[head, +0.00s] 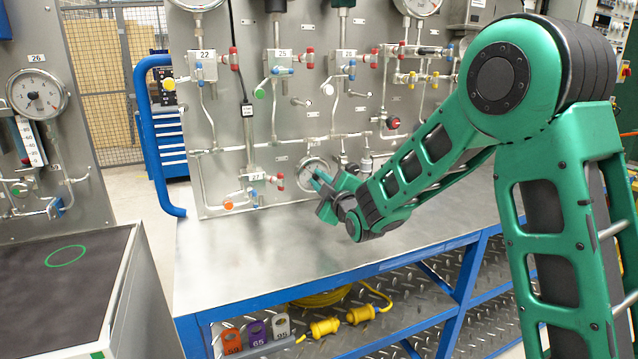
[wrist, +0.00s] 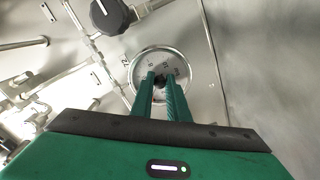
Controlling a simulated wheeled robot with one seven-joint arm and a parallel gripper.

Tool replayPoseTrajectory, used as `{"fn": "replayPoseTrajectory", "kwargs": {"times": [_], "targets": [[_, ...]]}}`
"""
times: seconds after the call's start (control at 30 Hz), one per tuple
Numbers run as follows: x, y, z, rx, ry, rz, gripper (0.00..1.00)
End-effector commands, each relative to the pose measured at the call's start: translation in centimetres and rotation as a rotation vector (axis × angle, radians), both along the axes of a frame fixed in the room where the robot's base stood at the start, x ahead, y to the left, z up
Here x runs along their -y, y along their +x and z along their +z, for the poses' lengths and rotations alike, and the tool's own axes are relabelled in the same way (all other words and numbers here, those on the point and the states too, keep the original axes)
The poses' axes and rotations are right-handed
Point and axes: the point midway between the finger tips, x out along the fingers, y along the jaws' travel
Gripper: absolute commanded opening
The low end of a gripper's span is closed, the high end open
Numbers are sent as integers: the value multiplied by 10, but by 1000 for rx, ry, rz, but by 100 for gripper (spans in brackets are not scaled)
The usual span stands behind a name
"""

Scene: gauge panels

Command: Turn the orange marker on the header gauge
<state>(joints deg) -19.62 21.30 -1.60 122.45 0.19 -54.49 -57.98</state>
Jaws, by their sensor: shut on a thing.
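The header gauge (head: 306,163) is a round white dial low on the panel, just above the bench. It also shows in the wrist view (wrist: 148,57), with a metal rim. My gripper (head: 318,181) is at the dial's face, with its two green fingers (wrist: 160,80) close together over the centre. They are shut on the small dark centre knob of the orange marker. The fingers hide the lower part of the dial and most of the marker.
A steel bench (head: 240,255) with a blue frame lies below my arm, its top clear. Pipes and valves surround the gauge. A black knob (wrist: 110,15) is near it at upper left. Another gauge (head: 37,92) is on the left panel.

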Motion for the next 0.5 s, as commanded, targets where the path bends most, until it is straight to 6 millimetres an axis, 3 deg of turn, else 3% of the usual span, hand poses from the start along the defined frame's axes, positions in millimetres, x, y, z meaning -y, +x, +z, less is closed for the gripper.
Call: {"fn": "replayPoseTrajectory", "kwargs": {"times": [0.03,0.07,0.13,0.5], "targets": [[2,-1,-7,-14,-6,-2,0],[2,-1,-7,-14,-6,-2,19],[2,-1,-6,-12,-5,-2,33],[2,-4,-2,-4,-1,-1,33]]}}
